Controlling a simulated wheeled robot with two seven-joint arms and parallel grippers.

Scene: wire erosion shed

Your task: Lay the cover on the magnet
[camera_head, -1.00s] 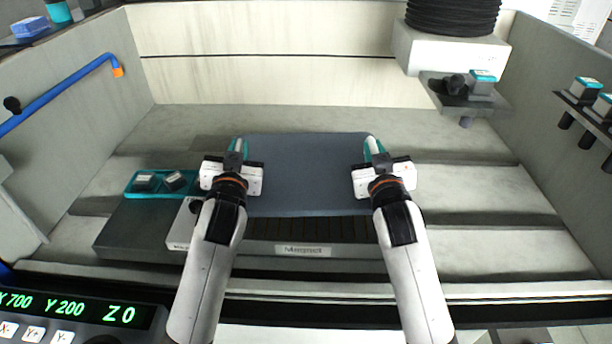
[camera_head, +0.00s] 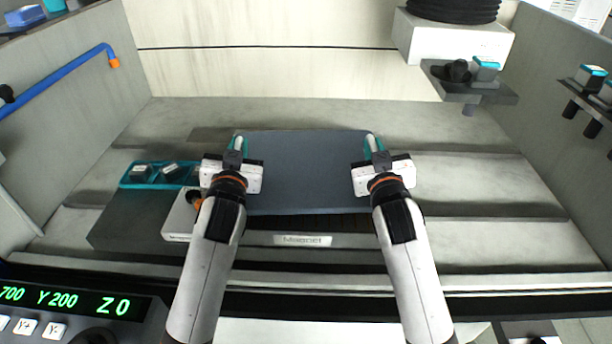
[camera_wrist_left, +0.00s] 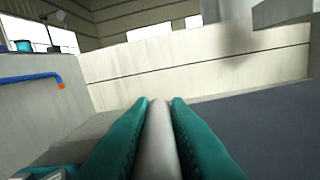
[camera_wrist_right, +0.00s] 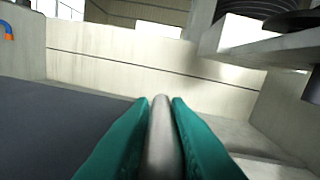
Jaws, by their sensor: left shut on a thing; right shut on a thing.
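The cover is a flat blue-grey sheet (camera_head: 305,175) held level between my two grippers in the head view. My left gripper (camera_head: 238,147) is shut on a light grey handle (camera_wrist_left: 158,140) at the cover's left edge. My right gripper (camera_head: 374,147) is shut on the matching handle (camera_wrist_right: 161,140) at its right edge. The magnet (camera_head: 302,240), with a labelled pale front, lies under the cover. Its dark striped top shows only as a narrow strip along the cover's near edge. The gap between cover and magnet cannot be told.
A teal tray with small blocks (camera_head: 160,175) sits left of the magnet on a dark block (camera_head: 130,225). A blue pipe (camera_head: 60,75) runs along the left wall. A machine head (camera_head: 450,40) and a small shelf (camera_head: 468,85) hang at the back right.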

